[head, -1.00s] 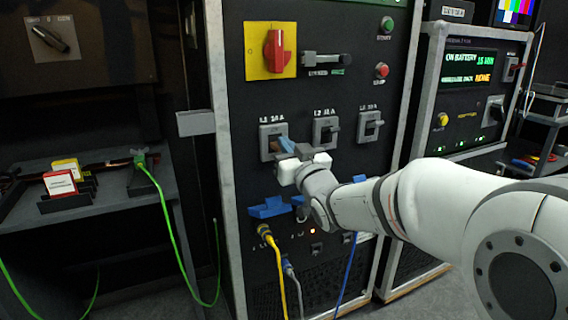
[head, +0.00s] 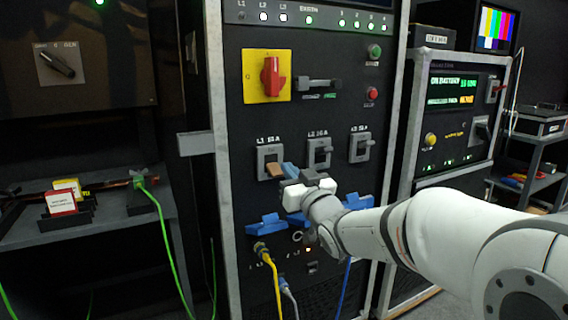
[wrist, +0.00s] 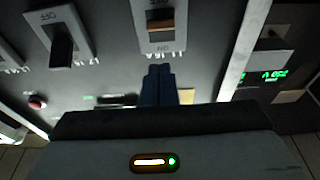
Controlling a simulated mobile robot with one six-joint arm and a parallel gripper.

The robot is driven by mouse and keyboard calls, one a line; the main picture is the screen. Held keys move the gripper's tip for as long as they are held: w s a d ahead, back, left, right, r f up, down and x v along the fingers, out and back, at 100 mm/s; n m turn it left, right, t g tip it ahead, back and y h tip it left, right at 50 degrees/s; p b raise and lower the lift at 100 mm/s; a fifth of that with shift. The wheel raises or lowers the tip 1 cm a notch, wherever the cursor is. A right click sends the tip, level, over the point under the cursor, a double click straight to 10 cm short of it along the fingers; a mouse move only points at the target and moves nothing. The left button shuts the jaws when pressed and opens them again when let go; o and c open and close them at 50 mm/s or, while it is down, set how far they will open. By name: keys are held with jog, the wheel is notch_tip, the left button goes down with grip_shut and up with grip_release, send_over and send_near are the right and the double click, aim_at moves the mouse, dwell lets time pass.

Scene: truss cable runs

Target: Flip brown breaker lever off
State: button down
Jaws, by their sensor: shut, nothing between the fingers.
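The brown breaker lever (head: 275,171) sits in the leftmost breaker (head: 269,156) of a row of three on the dark panel, and points downward. The wrist view sees the panel upside down. There the brown lever (wrist: 160,20) shows in its light frame, with an ON label on the side nearest my fingers. My gripper (head: 289,170) is shut and empty. Its blue fingertips are just right of the lever in the head view. In the wrist view the fingertips (wrist: 159,69) point at the breaker, with a small gap showing before the lever; contact cannot be told.
Two more breakers, the middle one (head: 319,152) and the right one (head: 361,146), have dark levers. A red rotary switch (head: 271,77) on a yellow plate is above. Blue covers (head: 266,224) and plugged cables (head: 273,280) are below. A side table (head: 110,215) stands left.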

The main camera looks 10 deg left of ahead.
jog(key=s+d+f, duration=0.3)
jog(key=s+f, duration=0.1)
jog(key=shift+f, duration=0.3)
jog(key=s+d+r+m+g+h+p, duration=0.2)
jog(key=d+r+h+p, duration=0.25)
jog(key=d+p, duration=0.4)
jog(key=s+d+r+m+g+h+p, duration=0.2)
jog(key=d+r+m+h+p, duration=0.1)
jog(key=d+h+p, duration=0.5)
jog(key=s+d+r+g+p, duration=0.2)
jog(key=s+g+p, duration=0.1)
jog(key=s+p, duration=0.2)
jog(key=s+d+r+m+g+p, duration=0.1)
jog(key=s+d+r+g+p, duration=0.1)
jog(key=s, duration=0.7)
jog(key=s+d+r+m+g+p, duration=0.1)
jog(key=s+d+r+g+p, duration=0.1)
jog(key=s+p, duration=0.5)
jog(key=d+g, duration=0.1)
jog(key=g, duration=0.1)
jog(key=shift+s+g+p, duration=0.3)
jog(key=shift+g+p, duration=0.05)
jog(key=shift+g, duration=0.05)
jog(key=shift+w+d, duration=0.1)
jog(key=shift+w, duration=0.05)
